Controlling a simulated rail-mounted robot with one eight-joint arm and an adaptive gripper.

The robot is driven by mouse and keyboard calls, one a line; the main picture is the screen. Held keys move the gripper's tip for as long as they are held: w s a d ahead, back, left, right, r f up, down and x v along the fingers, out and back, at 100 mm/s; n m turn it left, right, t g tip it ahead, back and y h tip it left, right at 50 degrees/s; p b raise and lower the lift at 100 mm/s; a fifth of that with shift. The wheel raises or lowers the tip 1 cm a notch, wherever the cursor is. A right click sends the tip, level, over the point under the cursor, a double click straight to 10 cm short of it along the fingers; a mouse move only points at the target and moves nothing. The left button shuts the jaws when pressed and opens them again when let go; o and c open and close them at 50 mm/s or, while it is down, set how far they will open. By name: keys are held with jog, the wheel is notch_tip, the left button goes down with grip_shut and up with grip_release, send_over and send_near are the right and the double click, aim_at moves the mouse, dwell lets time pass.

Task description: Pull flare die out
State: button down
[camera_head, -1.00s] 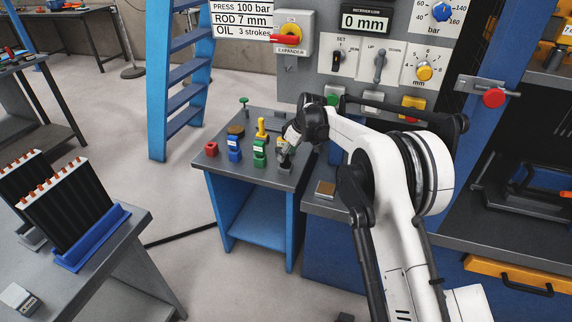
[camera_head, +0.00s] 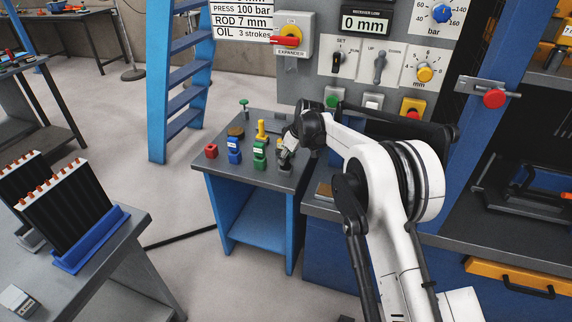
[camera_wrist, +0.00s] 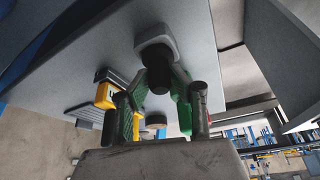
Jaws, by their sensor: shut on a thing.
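A dark cylindrical piece (camera_wrist: 158,72), which looks like the flare die, stands between my fingers in the wrist view. Its far end meets a grey square block (camera_wrist: 168,30) on the table top. My gripper (camera_wrist: 160,98) is shut on this piece, with one finger on each side. In the head view my gripper (camera_head: 284,153) is low over the right part of the small blue table (camera_head: 208,165). The grey block (camera_head: 285,169) shows just below it. The fingers hide most of the die in the head view.
On the same table stand a red block (camera_head: 211,151), a blue block (camera_head: 234,152), a green block (camera_head: 259,160) and a yellow piece (camera_head: 262,130), close to my gripper's left. The control panel (camera_head: 340,83) rises behind. A blue ladder (camera_head: 187,95) stands left.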

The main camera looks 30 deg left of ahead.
jog(key=shift+r, duration=0.7)
dwell(0.7)
jog(key=shift+r+p, duration=1.15)
jog(key=shift+r, duration=2.55)
